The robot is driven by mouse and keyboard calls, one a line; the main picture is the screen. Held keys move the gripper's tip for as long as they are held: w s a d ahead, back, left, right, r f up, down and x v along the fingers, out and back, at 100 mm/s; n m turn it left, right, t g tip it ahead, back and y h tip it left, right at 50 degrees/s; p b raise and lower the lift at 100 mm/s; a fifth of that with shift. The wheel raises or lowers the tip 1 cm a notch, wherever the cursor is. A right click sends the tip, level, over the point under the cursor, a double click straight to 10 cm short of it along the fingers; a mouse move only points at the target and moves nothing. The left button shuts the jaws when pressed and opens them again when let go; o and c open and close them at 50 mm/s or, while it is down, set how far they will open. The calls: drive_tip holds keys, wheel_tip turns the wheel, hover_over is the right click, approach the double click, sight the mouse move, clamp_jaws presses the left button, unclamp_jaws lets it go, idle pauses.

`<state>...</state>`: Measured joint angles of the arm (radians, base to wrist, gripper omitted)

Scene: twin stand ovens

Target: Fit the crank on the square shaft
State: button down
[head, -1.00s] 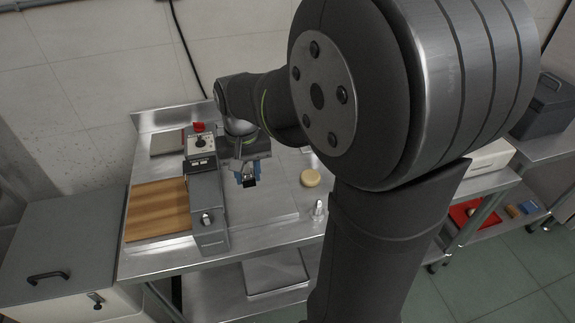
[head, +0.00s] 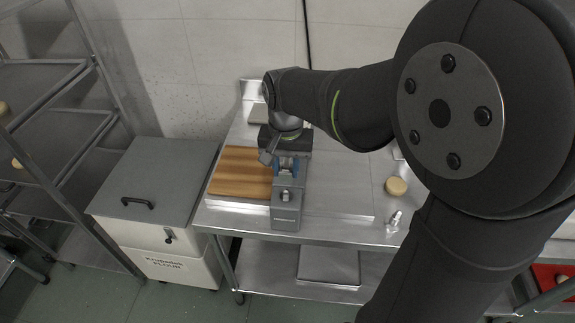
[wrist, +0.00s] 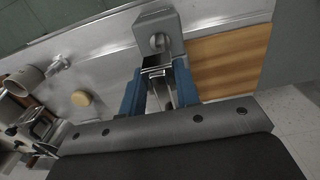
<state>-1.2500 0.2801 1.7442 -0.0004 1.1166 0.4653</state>
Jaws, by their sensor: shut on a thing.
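My gripper (head: 286,168) hangs over the long grey machine (head: 287,215) on the steel table. Its blue fingers are shut on a small metal part, which I take to be the crank (wrist: 158,76); the fingers and wrist hide much of it. In the wrist view my gripper (wrist: 158,84) points towards the grey housing. A short round-looking metal stub (wrist: 157,42) sticks out of the housing just beyond the held part; it also shows in the head view (head: 285,196). I cannot tell whether this stub is the square shaft, or whether the held part touches it.
A wooden board (head: 238,172) lies left of the machine. A pale round piece (head: 396,186) and a small metal fitting (head: 394,221) stand to the right on the table (head: 340,232). A grey-lidded flour bin (head: 155,185) and a rack (head: 90,90) are at the left.

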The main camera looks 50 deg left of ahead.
sight(286, 190)
drive_tip(key=shift+f, duration=2.1)
drive_tip(key=shift+f, duration=1.55)
drive_tip(key=c, duration=1)
unclamp_jaws()
wheel_tip(286, 190, up, 18)
drive_tip(key=shift+f, duration=0.25)
drive_tip(key=shift+f, duration=0.1)
wheel_tip(286, 190, down, 17)
drive_tip(key=shift+f, duration=0.15)
